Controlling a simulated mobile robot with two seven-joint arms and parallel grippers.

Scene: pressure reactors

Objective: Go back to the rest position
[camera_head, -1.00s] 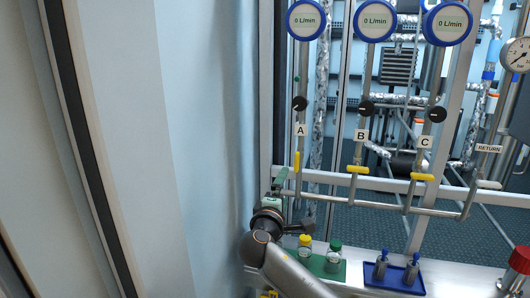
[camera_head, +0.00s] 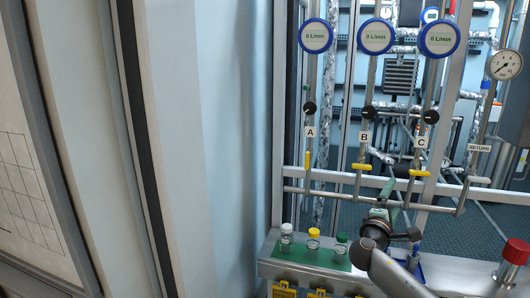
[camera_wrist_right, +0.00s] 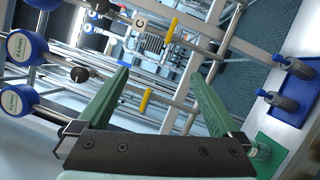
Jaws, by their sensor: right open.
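My right gripper (camera_head: 388,190) is in front of the pipe panel in the head view, between the pipes labelled B (camera_head: 364,137) and C (camera_head: 421,142) and below their yellow handles. In the right wrist view its two green fingers (camera_wrist_right: 158,75) are spread wide with nothing between them. The yellow handles (camera_wrist_right: 145,100) show beyond the fingers there, apparently untouched. My left gripper is not in view.
A green mat (camera_head: 298,261) holds bottles with white (camera_head: 287,229), yellow (camera_head: 314,233) and green (camera_head: 341,238) caps, left of my arm. A blue tray (camera_wrist_right: 307,47) with grey canisters stands nearby. A red-capped vessel (camera_head: 514,262) is at right. A wall panel (camera_head: 215,150) fills the left.

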